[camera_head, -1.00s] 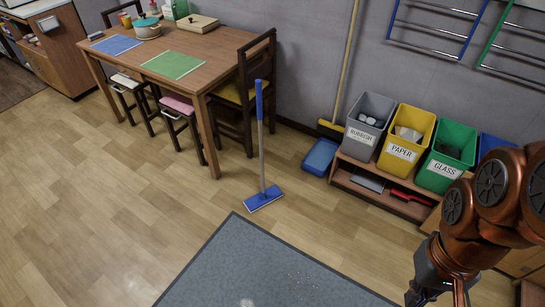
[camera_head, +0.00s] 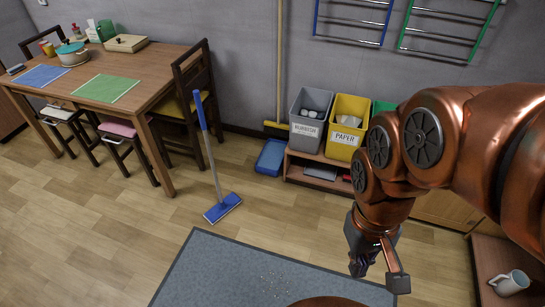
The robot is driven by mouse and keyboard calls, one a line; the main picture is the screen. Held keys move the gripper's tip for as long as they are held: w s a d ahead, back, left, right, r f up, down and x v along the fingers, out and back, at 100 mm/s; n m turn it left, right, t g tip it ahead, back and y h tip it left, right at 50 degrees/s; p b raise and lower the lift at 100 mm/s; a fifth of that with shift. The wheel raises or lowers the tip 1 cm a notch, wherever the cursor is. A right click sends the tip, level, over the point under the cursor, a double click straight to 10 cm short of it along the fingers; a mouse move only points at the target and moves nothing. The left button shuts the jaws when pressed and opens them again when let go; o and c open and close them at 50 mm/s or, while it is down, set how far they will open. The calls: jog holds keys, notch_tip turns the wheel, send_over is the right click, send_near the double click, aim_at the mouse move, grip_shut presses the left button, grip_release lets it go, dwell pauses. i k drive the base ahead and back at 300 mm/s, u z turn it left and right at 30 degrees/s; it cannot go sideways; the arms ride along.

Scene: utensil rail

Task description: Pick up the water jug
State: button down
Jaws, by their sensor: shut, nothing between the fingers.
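A pale grey-white vessel with a handle (camera_head: 510,282) is in the lower right corner of the head view, on a brown wooden surface. It looks like a jug or mug; I cannot tell for sure that it is the water jug. My gripper (camera_head: 377,274) is shut and empty. It points down in front of my copper-coloured arm, to the left of the vessel in the picture and apart from it.
A grey mat (camera_head: 230,272) with crumbs lies on the floor. A blue mop (camera_head: 222,208) stands behind it. Grey (camera_head: 308,125) and yellow (camera_head: 346,125) bins stand on a low shelf at the wall.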

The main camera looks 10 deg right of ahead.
aim_at(516, 280)
jog(key=z, duration=2.1)
jog(key=k, duration=1.15)
jog(key=u, duration=0.95)
jog(key=i, duration=1.55)
jog(key=z, duration=0.95)
jog(key=i, duration=0.4)
jog(key=z, duration=0.4)
